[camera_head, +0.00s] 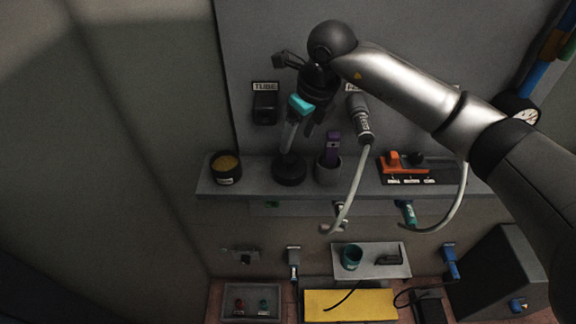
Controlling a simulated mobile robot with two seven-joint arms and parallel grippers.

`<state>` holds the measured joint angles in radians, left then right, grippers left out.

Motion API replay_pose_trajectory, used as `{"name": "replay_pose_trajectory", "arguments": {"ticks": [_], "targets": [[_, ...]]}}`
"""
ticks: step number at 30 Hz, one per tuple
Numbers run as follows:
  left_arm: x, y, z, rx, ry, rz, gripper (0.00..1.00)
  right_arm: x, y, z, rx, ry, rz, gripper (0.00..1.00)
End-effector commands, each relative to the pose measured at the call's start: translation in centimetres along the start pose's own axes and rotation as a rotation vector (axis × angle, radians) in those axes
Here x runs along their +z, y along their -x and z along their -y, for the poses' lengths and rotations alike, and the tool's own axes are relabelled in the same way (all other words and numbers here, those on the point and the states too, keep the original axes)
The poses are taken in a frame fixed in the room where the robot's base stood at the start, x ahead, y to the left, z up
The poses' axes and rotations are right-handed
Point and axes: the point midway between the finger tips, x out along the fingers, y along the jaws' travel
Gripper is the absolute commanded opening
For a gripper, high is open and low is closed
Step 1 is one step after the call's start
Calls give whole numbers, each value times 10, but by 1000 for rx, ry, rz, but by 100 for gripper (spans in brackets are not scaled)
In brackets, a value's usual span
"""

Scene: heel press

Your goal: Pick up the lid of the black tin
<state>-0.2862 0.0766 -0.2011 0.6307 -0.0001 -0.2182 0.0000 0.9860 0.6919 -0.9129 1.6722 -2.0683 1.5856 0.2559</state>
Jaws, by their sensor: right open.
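A black tin (225,174) with a small pale label stands at the left end of the grey shelf. Its round top shows a brown-gold surface; I cannot tell whether this is a lid or the contents. A flat black round piece (289,174) lies on the shelf to its right and could be a lid, but I cannot tell. My right gripper (318,122) is open, above the shelf and up and right of the tin, apart from it. A teal-topped piece with a pale shaft (292,134) shows beside its fingers; whether they touch is unclear. My left gripper is out of view.
A grey cup (328,174) with a purple item (333,147) stands right of the round piece. A rack with an orange item (402,162) is further right. A grey hose (358,190) hangs before the shelf (257,188). Below are a white tray (372,270) and yellow mat (374,304).

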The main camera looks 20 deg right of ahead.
Motion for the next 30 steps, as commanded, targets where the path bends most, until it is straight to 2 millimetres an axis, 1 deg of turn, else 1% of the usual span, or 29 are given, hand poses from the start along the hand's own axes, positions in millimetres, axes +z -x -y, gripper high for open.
{"name": "replay_pose_trajectory", "arguments": {"ticks": [1,3,9,11,19,23,29,30], "targets": [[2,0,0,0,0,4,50,0,-9,0,1,-1,-2,74],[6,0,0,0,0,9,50,0,-18,0,1,0,-2,74],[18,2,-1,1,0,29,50,0,-30,0,-1,-1,-1,74],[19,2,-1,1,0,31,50,1,-36,0,1,-1,-2,74],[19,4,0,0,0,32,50,4,-72,3,1,-2,-2,74],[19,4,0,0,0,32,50,4,-79,3,0,0,0,74],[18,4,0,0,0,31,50,4,-79,3,-1,1,1,74],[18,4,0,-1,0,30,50,4,-79,3,-1,0,0,71]]}}
